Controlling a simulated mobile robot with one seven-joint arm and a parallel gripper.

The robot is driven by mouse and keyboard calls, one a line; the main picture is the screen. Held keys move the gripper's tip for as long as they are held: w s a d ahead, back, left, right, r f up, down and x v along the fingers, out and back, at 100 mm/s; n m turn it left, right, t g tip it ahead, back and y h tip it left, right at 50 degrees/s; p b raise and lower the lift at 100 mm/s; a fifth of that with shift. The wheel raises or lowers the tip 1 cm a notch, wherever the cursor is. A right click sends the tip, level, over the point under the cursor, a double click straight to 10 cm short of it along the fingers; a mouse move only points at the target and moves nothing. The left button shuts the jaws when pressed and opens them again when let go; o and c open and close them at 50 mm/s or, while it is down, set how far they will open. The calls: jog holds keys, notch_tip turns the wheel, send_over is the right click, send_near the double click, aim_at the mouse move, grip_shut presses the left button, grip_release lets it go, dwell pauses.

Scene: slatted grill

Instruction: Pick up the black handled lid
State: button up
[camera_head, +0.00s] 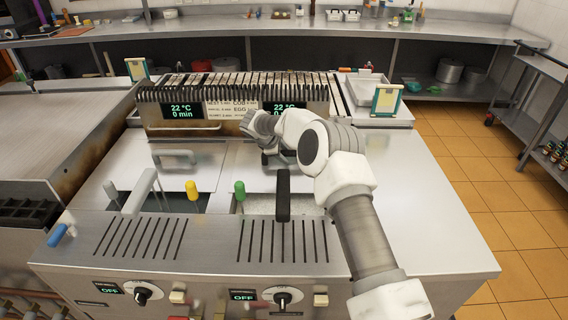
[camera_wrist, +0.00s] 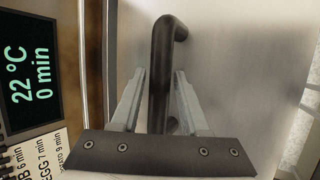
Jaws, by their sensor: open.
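The metal lid (camera_head: 240,172) lies flat on the right side of the fryer top in the head view. Its black handle (camera_wrist: 161,60) fills the middle of the wrist view, with the lid's brushed steel plate (camera_wrist: 240,60) to the right. My gripper (camera_wrist: 160,82) is open, with one finger on each side of the handle. A gap shows between the handle and each finger. In the head view my arm hides much of the handle and the fingers.
Displays reading 22 °C (camera_head: 182,111) stand close behind the lid. An upright black handle (camera_head: 283,195) and a green-tipped handle (camera_head: 240,191) rise in front. A second lid (camera_head: 175,170) lies left. Steel counter (camera_head: 410,210) is clear at right.

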grip_shut()
dwell(1.3)
jog(key=shift+w+r, duration=0.1)
jog(key=shift+r, duration=0.05)
